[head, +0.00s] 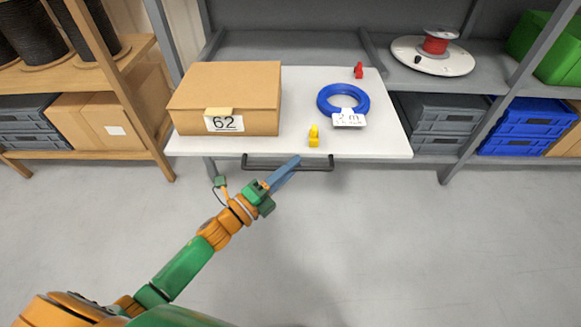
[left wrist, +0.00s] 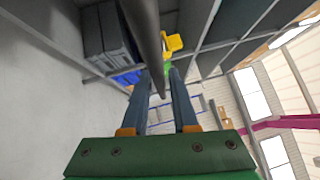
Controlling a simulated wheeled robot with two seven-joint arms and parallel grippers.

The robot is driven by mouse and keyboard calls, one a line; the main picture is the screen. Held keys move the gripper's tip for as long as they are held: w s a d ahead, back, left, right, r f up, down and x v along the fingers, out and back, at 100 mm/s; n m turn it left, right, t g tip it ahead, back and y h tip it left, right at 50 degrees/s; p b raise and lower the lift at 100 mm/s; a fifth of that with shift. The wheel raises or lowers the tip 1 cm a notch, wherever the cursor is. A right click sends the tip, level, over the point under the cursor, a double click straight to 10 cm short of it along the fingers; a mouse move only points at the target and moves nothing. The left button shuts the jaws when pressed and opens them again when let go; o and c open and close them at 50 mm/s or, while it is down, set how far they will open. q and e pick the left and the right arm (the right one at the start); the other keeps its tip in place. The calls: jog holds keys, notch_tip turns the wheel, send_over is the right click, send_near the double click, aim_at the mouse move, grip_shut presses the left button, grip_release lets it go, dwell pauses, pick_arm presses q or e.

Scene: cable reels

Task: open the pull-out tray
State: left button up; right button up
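The pull-out tray (head: 270,148) is a white board at the shelf, carrying a cardboard box and a blue cable coil. A dark bar handle (head: 250,163) runs along its front edge. The tray covers part of the shelf frame; how far it is out is hard to judge. My left gripper (head: 291,164) has its blue fingers at the right half of the handle. In the left wrist view the fingers (left wrist: 162,80) are apart, with the dark handle bar (left wrist: 145,30) running between them and a gap showing beside it. Contact cannot be told. My right gripper is not in view.
On the tray stand a box labelled 62 (head: 225,95), a blue coil with a tag (head: 326,104), and small yellow (head: 314,136) and red (head: 358,70) pieces. A red reel (head: 437,40) sits on the right shelf. Open grey floor (head: 370,240) lies before the tray.

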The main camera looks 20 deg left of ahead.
pick_arm(q)
jog(key=v, duration=0.7)
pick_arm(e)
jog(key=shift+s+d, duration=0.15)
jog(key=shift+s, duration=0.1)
